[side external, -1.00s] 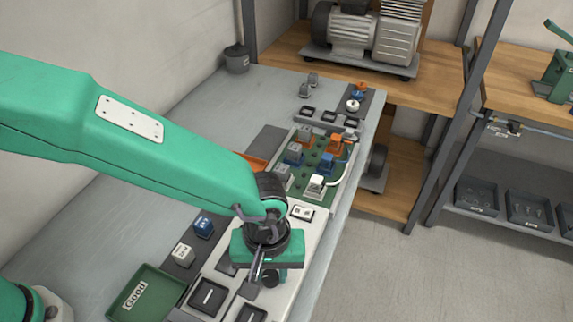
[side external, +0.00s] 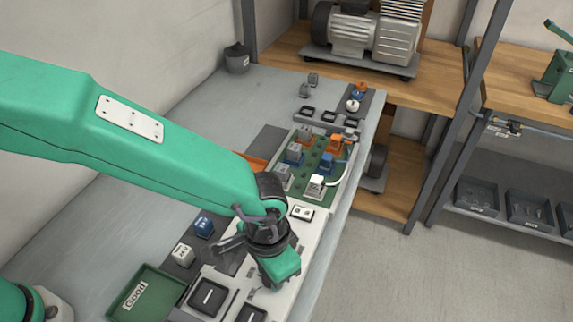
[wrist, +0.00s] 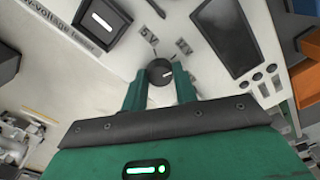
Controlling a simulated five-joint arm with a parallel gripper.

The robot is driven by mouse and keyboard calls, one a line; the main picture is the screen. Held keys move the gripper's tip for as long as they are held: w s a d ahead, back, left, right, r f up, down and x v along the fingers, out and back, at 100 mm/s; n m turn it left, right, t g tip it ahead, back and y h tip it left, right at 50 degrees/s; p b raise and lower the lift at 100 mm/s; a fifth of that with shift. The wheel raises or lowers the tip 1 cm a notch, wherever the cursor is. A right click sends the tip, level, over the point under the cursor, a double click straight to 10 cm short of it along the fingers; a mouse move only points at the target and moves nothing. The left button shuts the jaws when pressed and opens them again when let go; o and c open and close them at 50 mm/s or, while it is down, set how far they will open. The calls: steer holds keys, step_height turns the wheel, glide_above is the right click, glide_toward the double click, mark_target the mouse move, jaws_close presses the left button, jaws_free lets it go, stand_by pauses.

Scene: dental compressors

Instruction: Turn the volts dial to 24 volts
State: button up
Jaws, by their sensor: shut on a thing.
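The volts dial (wrist: 159,71) is a small round black knob with a white pointer mark, on the white panel of the low-voltage tester (wrist: 120,62). In the wrist view the mark points right and slightly up. Labels that look like 5 V (wrist: 149,35) and 12 V (wrist: 183,46) stand above the knob; no 24 label can be read. My gripper (wrist: 160,84) has its green fingers on both sides of the dial and is shut on it. In the side view my gripper (side external: 277,272) is low over the white panel and hides the dial.
A black square socket (wrist: 102,20) and a dark screen (wrist: 228,36) flank the dial. In the side view a green Good tray (side external: 165,284), a white block (side external: 182,253) and a blue block (side external: 203,227) lie left of the panel. A green board (side external: 318,160) with several blocks stands behind.

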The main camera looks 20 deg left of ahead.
steer(key=m, duration=0.4)
steer(key=shift+r+m, duration=0.1)
steer(key=shift+m, duration=2.2)
steer(key=o, duration=1)
steer(key=shift+c, duration=0.2)
steer(key=shift+r, duration=3.9)
